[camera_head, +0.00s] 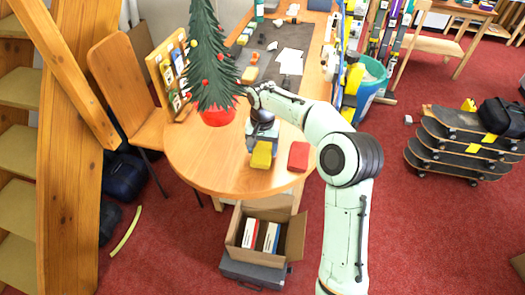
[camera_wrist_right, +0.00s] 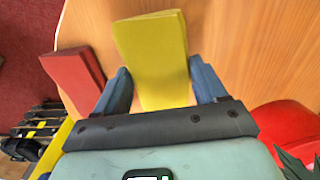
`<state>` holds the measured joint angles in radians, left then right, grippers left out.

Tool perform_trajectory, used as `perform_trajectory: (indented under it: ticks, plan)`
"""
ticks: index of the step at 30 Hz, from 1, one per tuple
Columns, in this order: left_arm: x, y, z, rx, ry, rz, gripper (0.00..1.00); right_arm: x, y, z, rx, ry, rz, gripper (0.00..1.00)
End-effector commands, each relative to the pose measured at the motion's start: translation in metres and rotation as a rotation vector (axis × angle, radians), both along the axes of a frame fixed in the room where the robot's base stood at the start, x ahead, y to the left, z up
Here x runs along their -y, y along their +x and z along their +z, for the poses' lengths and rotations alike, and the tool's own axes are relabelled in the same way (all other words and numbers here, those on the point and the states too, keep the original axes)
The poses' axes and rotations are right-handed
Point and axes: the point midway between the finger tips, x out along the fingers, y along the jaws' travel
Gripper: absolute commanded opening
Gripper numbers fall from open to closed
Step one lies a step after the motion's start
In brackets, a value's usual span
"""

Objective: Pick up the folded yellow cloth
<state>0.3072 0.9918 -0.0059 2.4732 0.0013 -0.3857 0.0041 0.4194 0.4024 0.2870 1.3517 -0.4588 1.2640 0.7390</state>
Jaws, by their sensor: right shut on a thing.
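The folded yellow cloth (camera_head: 261,155) is at the near end of the wooden table (camera_head: 205,165). My right gripper (camera_head: 259,146) reaches down over it from above. In the right wrist view the yellow cloth (camera_wrist_right: 155,60) lies between the two blue fingers of my right gripper (camera_wrist_right: 162,88), which is shut on it. From these views I cannot tell whether the cloth is clear of the table top. My left gripper is not in view.
A folded red cloth (camera_head: 299,156) lies just right of the yellow one. A small Christmas tree in a red pot (camera_head: 217,116) stands behind to the left. Stacked skateboards (camera_head: 455,150) stand at the right.

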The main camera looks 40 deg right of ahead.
Motion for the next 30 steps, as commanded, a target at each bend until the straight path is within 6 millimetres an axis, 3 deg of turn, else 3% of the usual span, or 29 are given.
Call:
perform_trajectory:
  ticks: [15,18,24,30]
  plan:
    - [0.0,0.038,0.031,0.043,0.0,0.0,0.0,0.0,0.003,0.13,0.011,-0.001,0.001,0.42]
    - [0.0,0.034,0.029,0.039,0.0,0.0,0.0,0.0,0.002,0.148,0.007,-0.002,0.0,0.42]
    - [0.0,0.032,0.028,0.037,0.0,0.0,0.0,0.0,0.001,0.17,0.002,-0.001,0.001,0.42]
    - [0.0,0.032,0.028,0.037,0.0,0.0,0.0,0.0,0.0,0.178,0.001,-0.001,0.001,0.42]
